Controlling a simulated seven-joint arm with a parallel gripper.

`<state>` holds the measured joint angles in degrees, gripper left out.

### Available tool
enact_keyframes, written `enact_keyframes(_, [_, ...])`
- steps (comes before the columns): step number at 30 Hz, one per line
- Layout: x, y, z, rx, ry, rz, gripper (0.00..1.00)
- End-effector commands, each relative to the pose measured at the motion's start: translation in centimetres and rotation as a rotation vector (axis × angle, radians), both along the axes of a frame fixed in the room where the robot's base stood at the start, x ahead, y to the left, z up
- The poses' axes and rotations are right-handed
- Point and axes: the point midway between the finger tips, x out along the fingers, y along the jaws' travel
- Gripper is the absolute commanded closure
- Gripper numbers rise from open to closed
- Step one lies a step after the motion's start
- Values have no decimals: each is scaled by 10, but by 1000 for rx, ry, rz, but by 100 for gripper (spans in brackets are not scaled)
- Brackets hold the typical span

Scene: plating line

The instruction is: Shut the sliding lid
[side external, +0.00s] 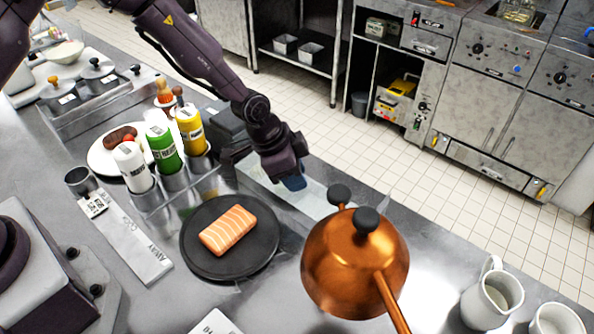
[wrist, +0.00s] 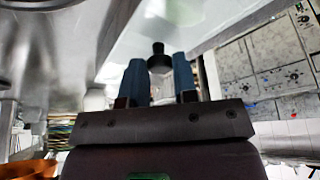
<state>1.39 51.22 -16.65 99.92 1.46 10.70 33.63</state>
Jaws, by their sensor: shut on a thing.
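The sliding lid (side external: 314,198) looks like a pale, see-through flat panel on the steel counter, between the black plate and the far counter edge. It runs from beside the bottle rack towards the copper pot. My gripper (side external: 293,183) points down onto it, its blue fingers low over the panel. In the wrist view my gripper (wrist: 160,82) has its two fingers close around a small piece with a pale stem and a dark knob (wrist: 158,48), seemingly the lid's handle. The fingers hide the contact, and I cannot tell how far the lid is open.
A copper pot (side external: 355,265) with dark knobs stands just right of my gripper. A black plate (side external: 205,262) with a salmon piece (side external: 228,231) lies in front. A rack of bottles (side external: 163,146) stands to the left. White jugs (side external: 490,293) are at the lower right.

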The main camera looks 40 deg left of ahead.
Motion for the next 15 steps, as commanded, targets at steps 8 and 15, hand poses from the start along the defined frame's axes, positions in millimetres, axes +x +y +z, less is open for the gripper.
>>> enact_keyframes(8, [-5, -1, -2, 2, 16, -6, 47])
enact_keyframes(15, [-4, 1, 3, 1, 12, -4, 47])
